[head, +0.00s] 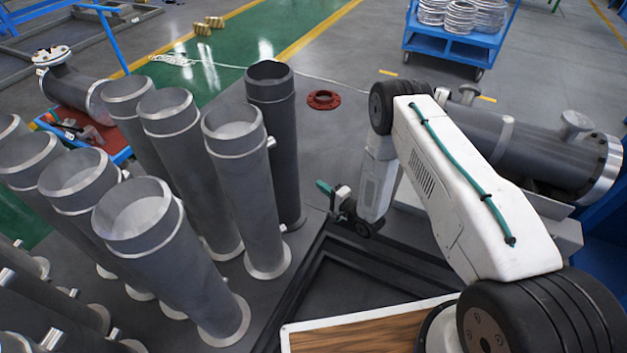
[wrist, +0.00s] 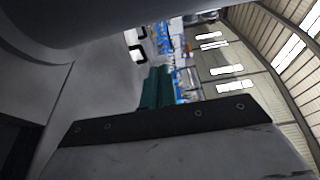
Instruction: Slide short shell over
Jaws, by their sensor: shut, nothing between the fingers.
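Several grey flanged shells stand upright on the floor at the left of the head view, one large one in front (head: 170,265). A darker upright shell (head: 278,140) stands at their back right. A short flanged shell (head: 75,88) lies on a blue and red cart at the far left. A larger grey shell (head: 535,155) lies horizontally at the right, partly behind my arm. I cannot tell which is the task's short shell. My gripper (head: 324,187) is just right of the dark upright shell, apparently apart from it. Its green fingers are shut and empty in the wrist view (wrist: 158,88).
A wood-topped board with a white edge (head: 360,335) and a dark frame (head: 305,275) lie in front. A red flange ring (head: 323,99) lies on open floor behind my gripper. A blue cart (head: 455,42) with metal rings stands at the back.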

